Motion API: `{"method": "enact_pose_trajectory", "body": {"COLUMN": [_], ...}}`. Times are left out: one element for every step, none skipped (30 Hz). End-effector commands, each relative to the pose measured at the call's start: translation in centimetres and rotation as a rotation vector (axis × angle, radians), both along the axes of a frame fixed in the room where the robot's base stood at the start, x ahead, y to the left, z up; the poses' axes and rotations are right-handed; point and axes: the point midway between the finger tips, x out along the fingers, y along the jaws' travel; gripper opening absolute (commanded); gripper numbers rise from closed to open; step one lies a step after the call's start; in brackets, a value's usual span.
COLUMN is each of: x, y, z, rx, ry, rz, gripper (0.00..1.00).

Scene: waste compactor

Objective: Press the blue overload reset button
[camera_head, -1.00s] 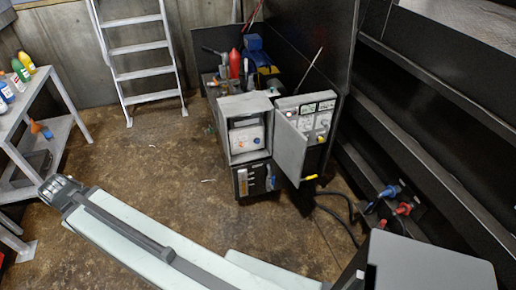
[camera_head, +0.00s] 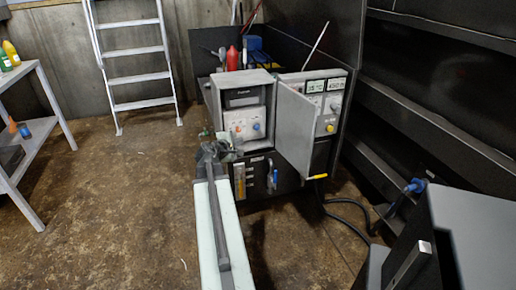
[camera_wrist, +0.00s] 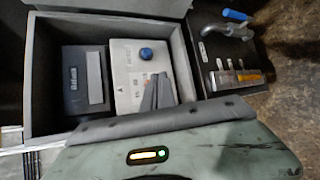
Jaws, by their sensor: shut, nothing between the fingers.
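The blue button (camera_head: 238,129) sits on a white control panel (camera_head: 247,118) inside an open grey box (camera_head: 270,110). In the wrist view the blue button (camera_wrist: 145,54) is a round knob near the top of the white panel (camera_wrist: 125,55). My gripper (camera_head: 215,150) is at the lower left of the box opening in the head view. In the wrist view my gripper (camera_wrist: 160,92) is shut and empty, overlapping the lower part of the panel, below the blue button. The gap in depth to the panel cannot be judged.
The box's grey door (camera_head: 296,130) stands open on its right. A second panel with displays (camera_head: 325,95) is behind it. Black hoses (camera_head: 345,215) lie on the floor at the right. A ladder (camera_head: 135,55) and a shelf table (camera_head: 40,105) stand left, with open floor between.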

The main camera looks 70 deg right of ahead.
Motion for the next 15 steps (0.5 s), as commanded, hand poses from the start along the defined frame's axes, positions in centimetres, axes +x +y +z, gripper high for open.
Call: {"method": "enact_pose_trajectory", "body": {"x": [-2.5, -3.7, -5.1, -6.0, -6.8, -7.7, -8.2, -8.7, -9.0, -9.2, -9.3, -9.3, -9.3, -9.3, -9.3], "y": [-1.9, -2.8, -3.7, -4.4, -4.9, -5.4, -5.7, -6.0, -6.2, -6.3, -6.4, -6.4, -6.4, -6.4, -6.3], "z": [-2.6, -2.8, -3.1, -3.2, -3.3, -3.4, -3.4, -3.4, -3.3, -3.2, -3.1, -3.0, -3.0, -2.9, -2.9], "rx": [-0.035, -0.055, -0.078, -0.092, -0.104, -0.117, -0.123, -0.13, -0.135, -0.138, -0.139, -0.141, -0.141, -0.14, -0.139], "ry": [0.049, 0.08, 0.117, 0.143, 0.165, 0.19, 0.205, 0.217, 0.228, 0.234, 0.237, 0.239, 0.239, 0.239, 0.238], "rz": [-0.006, -0.005, -0.004, -0.002, -0.001, 0.0, 0.0, 0.001, 0.002, 0.003, 0.004, 0.004, 0.004, 0.004, 0.004], "gripper": [0.0, 0.0, 0.0, 0.0, 0.0, 0.0, 0.0, 0.0, 0.0, 0.0, 0.0, 0.0, 0.0, 0.0, 0.0]}}
